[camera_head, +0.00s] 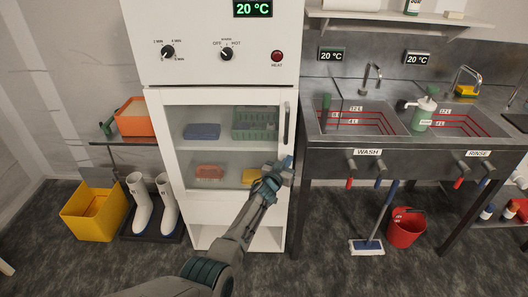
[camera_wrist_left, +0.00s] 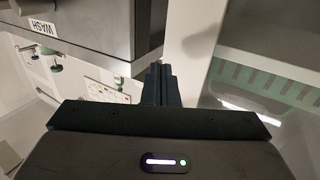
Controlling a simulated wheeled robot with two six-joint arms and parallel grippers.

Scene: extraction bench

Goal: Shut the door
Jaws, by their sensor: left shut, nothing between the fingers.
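The glass door (camera_head: 224,153) with a white frame is on the front of the white cabinet (camera_head: 215,60) in the head view. Its dark upright handle (camera_head: 287,122) is at the right side. The door looks close to flush with the cabinet; I cannot tell whether it is fully shut. My left gripper (camera_head: 283,167) is shut and empty, at the door's right edge below the handle. In the left wrist view its fingers (camera_wrist_left: 158,84) are together beside a white panel edge, with the glass (camera_wrist_left: 270,85) to the right. Contact with the door is unclear.
A metal sink bench (camera_head: 400,158) stands close at the cabinet's right. White boots (camera_head: 142,203) and a yellow bin (camera_head: 90,212) stand at the left.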

